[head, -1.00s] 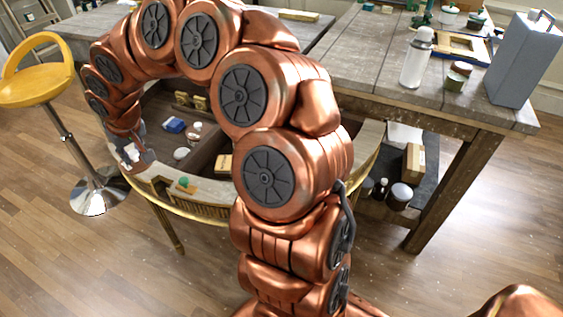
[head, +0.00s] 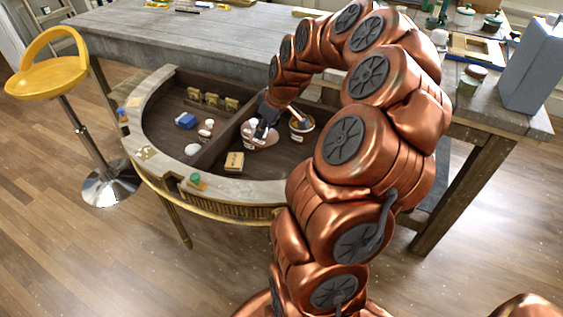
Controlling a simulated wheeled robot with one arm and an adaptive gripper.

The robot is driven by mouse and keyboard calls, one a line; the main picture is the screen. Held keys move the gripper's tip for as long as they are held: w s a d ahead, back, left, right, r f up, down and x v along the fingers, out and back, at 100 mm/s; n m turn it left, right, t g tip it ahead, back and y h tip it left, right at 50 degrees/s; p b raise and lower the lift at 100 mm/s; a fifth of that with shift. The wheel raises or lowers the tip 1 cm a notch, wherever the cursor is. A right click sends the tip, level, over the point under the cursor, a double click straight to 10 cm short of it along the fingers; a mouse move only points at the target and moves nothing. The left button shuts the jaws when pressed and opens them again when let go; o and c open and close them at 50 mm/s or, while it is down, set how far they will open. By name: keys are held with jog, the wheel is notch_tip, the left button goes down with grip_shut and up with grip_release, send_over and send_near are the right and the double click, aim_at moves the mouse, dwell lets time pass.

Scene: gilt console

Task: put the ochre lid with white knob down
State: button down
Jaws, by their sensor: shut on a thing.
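My gripper (head: 263,132) is in the right part of the console's open inside, pointing down over a pinkish round dish (head: 270,142). It is shut on the lid with white knob (head: 254,123), of which a small white part shows beside the fingers. The lid's ochre part is too small and covered to make out. I cannot tell whether the lid touches the dish or hangs just above it.
A bowl (head: 302,126) with a stick-like thing stands right of the gripper. A divider (head: 222,143) runs to its left. The curved console rim (head: 240,190) bounds the front.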

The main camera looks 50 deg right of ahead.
aim_at(277, 161)
jog(key=s+d, duration=0.4)
jog(key=shift+n, duration=0.3)
jog(key=shift+w+a+f+p, duration=0.15)
jog(key=shift+f+p, duration=0.3)
jog(key=shift+f, duration=2.2)
jog(key=shift+w+a+f+p, duration=0.1)
jog(key=shift+f+p, duration=0.3)
jog(key=shift+f, duration=2.2)
jog(key=shift+f, duration=0.15)
jog(key=c, duration=0.9)
grip_release()
jog(key=shift+c, duration=0.2)
